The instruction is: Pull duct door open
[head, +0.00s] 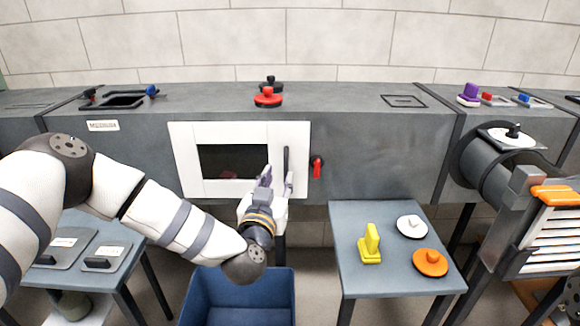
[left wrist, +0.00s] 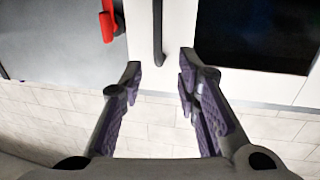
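The duct door (head: 182,160) is a white panel with a dark window (head: 233,161) in the front of the grey duct, and it looks closed. Its black upright handle (head: 286,160) is on the right side. A red latch (head: 317,167) sits just right of the door. My left gripper (head: 277,181) is in front of the handle's lower part. In the left wrist view the gripper (left wrist: 160,68) is open and empty, with the handle (left wrist: 157,30) lined up between its fingertips but just beyond them. The red latch also shows there (left wrist: 107,22). My right gripper is not in view.
A blue bin (head: 238,290) stands below the door. A grey table (head: 375,283) to the right holds a yellow brush and two discs. Another table (head: 75,225) is at the left. Red and black knobbed lids (head: 267,97) rest on top of the duct.

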